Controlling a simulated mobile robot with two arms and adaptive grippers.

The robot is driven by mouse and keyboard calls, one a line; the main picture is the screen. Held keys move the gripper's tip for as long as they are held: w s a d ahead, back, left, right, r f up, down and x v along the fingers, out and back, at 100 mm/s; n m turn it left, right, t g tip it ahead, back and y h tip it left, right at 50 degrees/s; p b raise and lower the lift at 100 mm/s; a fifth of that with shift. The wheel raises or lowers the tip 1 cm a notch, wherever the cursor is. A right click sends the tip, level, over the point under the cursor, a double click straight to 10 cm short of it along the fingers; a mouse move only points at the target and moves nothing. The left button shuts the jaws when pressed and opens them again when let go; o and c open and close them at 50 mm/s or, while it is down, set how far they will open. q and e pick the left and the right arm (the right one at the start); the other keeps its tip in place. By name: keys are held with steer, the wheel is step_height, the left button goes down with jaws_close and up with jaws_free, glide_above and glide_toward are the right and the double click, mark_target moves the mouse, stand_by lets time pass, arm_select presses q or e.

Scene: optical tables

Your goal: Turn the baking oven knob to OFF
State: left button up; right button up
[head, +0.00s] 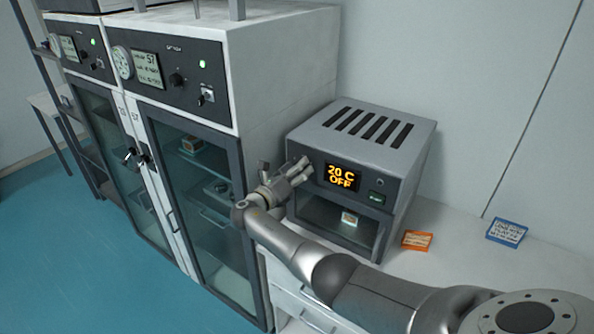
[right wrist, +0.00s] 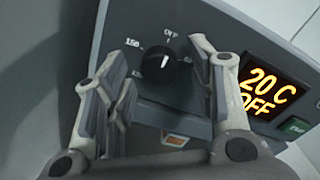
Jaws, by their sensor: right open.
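The baking oven (head: 345,125) is a grey box on a white bench, with a lit orange display (head: 341,177) reading "20 C OFF". The display (right wrist: 268,90) also shows large in the right wrist view. The black knob (right wrist: 160,70) shows in the right wrist view, its white mark pointing up toward the "OFF" label; "150" is printed to its upper left. My right gripper (head: 298,172) is at the left part of the oven front. Its fingers (right wrist: 160,58) are open, one on each side of the knob, with visible gaps. In the head view the gripper hides the knob. My left gripper is not in view.
Tall white cabinets (head: 285,50) with dark control panels and glass doors stand left of the oven. An orange card (head: 417,240) and a blue card (head: 507,230) lie on the bench at right. A small box (head: 350,217) sits in the oven chamber.

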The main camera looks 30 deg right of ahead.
steer(key=v, duration=1.1)
steer(key=shift+s+a, duration=0.15)
steer(key=shift+a, duration=0.15)
steer(key=shift+f, duration=0.15)
